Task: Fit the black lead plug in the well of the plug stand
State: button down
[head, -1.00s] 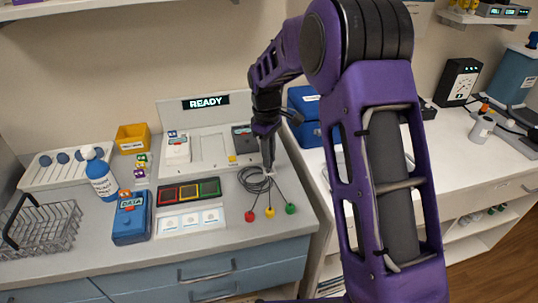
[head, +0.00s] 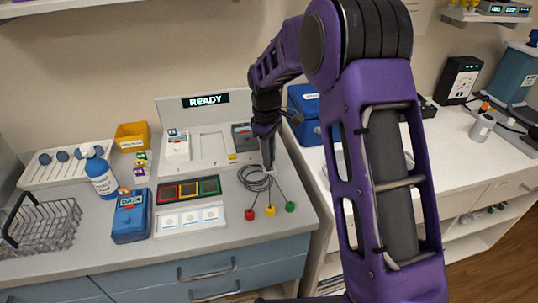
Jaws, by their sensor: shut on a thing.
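My gripper (head: 268,163) points down at the right end of the counter, over the grey coil of leads (head: 256,179). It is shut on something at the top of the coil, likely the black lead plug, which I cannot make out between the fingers. Three leads run from the coil to a red plug (head: 249,214), a yellow plug (head: 270,211) and a green plug (head: 290,206) on the counter. I cannot clearly pick out the plug stand or its well; my gripper and arm cover part of that area.
A white panel with a READY display (head: 206,101) stands behind. A dark block (head: 242,137) is just left of my gripper.

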jog(key=shift+f, duration=0.45)
dwell(0.5)
jog(key=c, duration=1.1)
grip_release()
jog(key=shift+r, duration=0.1)
jog(key=shift+r+p, duration=1.45)
jog(key=shift+r, duration=0.5)
jog(key=o, duration=0.6)
